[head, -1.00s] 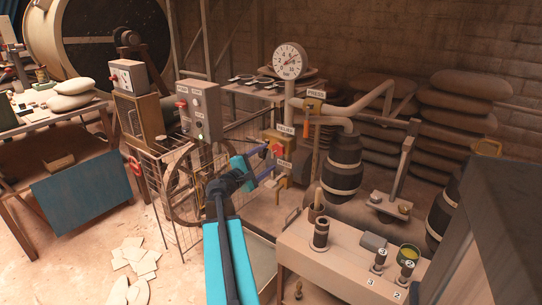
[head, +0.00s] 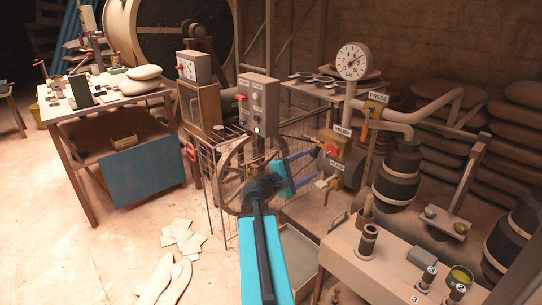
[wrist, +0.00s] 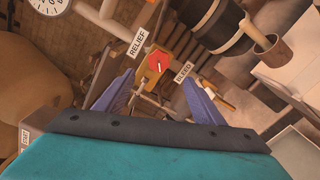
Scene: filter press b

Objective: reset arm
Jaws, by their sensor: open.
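My arm, teal and black, reaches up from the bottom of the head view. My gripper (head: 312,167) has two blue fingers spread apart with nothing between them. The fingers point at the valve panel with the red RELIEF knob (head: 334,151), which sits just beyond the tips. In the wrist view my gripper (wrist: 157,82) is open, and the red knob (wrist: 159,61) shows beyond and between the fingertips.
A mesh cage with a large spoked wheel (head: 240,170) stands left of the gripper, with a control box (head: 259,105) above. A pale bench (head: 370,272) with cylinders is at the lower right. A pressure gauge (head: 353,61) stands behind. Open floor (head: 100,255) lies left.

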